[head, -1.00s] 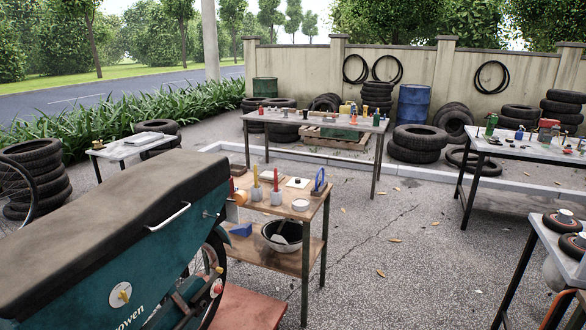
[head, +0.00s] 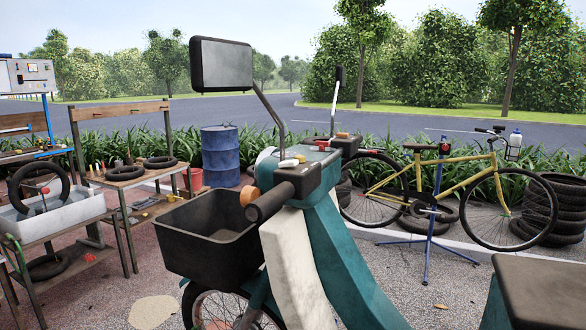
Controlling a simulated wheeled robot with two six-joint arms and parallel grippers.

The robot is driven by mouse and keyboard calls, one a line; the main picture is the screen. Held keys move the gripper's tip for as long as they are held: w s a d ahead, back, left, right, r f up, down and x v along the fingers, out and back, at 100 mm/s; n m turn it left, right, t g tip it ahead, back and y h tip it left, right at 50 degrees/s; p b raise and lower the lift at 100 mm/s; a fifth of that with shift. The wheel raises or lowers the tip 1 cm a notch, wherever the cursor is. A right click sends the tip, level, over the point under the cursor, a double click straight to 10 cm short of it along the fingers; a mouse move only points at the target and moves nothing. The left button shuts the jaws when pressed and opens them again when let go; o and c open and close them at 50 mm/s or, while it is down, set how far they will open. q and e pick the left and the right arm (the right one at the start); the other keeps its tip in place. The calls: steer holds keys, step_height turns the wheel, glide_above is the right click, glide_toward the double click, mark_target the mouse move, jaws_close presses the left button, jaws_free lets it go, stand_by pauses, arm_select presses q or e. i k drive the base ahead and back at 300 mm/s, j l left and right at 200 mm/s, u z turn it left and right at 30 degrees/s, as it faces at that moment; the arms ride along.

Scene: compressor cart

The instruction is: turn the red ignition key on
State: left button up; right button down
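A teal scooter (head: 340,255) stands in the middle of the head view, with a black handlebar grip (head: 269,201) pointing towards me. A small red spot (head: 322,144) shows on top of its teal handlebar housing (head: 310,157). It may be the red ignition key, but it is too small to tell its shape or turn position. Neither of my grippers is in view.
A black basket (head: 205,245) hangs at the scooter's front, below a mirror (head: 221,64). A dark seat (head: 545,290) fills the lower right. A yellow bicycle (head: 440,185) stands behind. Workbenches (head: 125,173) and a blue drum (head: 220,156) are at left.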

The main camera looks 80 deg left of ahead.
mark_target(321, 144)
steer(key=u, duration=2.5)
